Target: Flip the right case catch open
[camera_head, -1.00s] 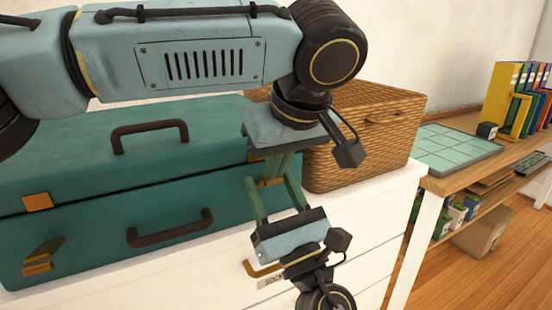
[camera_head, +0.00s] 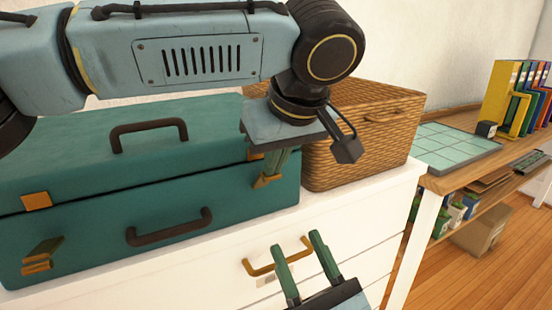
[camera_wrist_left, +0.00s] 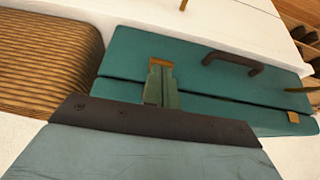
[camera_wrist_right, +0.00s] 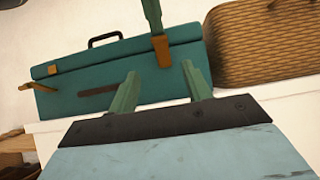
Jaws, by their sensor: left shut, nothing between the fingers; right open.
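The teal case (camera_head: 90,240) stands on the white dresser. Its right catch (camera_head: 266,182), orange, is on the front near the right end, partly hidden by my left gripper (camera_head: 272,168). My left gripper is shut, with its fingertips right at the catch; I cannot tell whether they touch it. The left wrist view shows the orange catch (camera_wrist_left: 160,63) just beyond the fingertips. The left catch (camera_head: 42,254) has its flap standing out from the case front. My right gripper (camera_head: 296,242) is open and empty, lower down in front of the drawers and apart from the case.
A wicker basket (camera_head: 365,140) stands close to the case's right end. The case has a dark front handle (camera_head: 170,230). A brass drawer handle (camera_head: 262,268) is near my right gripper. A wooden desk with a green tiled mat (camera_head: 455,148) is at the right.

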